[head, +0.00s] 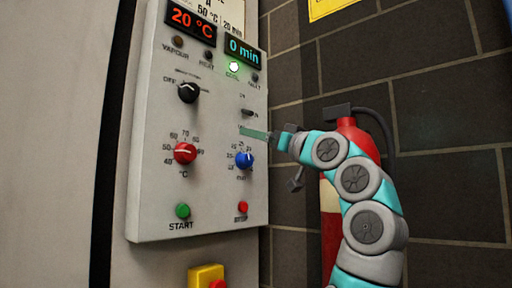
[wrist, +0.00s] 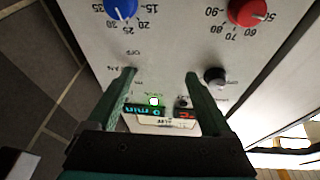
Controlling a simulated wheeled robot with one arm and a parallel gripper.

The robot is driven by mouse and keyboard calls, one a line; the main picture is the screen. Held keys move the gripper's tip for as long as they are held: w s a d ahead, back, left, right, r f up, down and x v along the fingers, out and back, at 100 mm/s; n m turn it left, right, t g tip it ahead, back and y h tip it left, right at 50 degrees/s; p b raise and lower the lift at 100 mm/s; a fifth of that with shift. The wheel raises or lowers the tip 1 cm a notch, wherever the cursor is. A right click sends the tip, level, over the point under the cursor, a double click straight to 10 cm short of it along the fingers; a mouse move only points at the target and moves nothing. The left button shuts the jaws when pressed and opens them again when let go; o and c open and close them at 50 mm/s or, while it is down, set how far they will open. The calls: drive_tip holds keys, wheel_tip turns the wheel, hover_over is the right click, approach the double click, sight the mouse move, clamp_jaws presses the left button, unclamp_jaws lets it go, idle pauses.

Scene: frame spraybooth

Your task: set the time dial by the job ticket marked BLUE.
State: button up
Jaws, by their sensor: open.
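The blue time dial (head: 244,160) sits at the lower right of the panel, above the red stop button. It also shows at the top left edge of the wrist view (wrist: 121,9), partly cut off; I cannot read its pointer surely. The time display (head: 243,50) reads 0 min. A job ticket (head: 228,14) is cut off at the top; 50 °C and 20 min are legible, its mark is not visible. My gripper (head: 256,134) is in front of the panel, above the blue dial. In the wrist view its fingers (wrist: 160,75) are apart with nothing between them.
The red temperature dial (head: 184,153) is left of the blue one, and the black knob (head: 188,92) is above it. A small switch (head: 248,112) is close to my gripper. START (head: 182,210) and STOP (head: 242,207) buttons are below. A fire extinguisher (head: 347,132) stands behind my arm.

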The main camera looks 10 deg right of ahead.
drive_tip(key=shift+s+r, duration=0.15)
drive_tip(key=shift+s, duration=1.5)
drive_tip(key=w+d+m+b, duration=0.2)
drive_tip(key=w+d+m, duration=0.1)
drive_tip(key=w+m, duration=0.15)
drive_tip(key=m+h+b, duration=0.2)
drive_tip(key=m+h, duration=0.1)
drive_tip(key=m, duration=0.5)
approach(248, 161)
drive_tip(key=p+x, duration=0.2)
drive_tip(key=x, duration=0.5)
drive_tip(key=shift+w+r+p, duration=0.2)
drive_tip(key=shift+w+p, duration=0.05)
drive_tip(key=shift+p, duration=0.05)
drive_tip(key=shift+w+a, duration=0.2)
drive_tip(key=shift+w, duration=0.2)
drive_tip(key=shift+f, duration=0.1)
drive_tip(key=shift+c, duration=0.5)
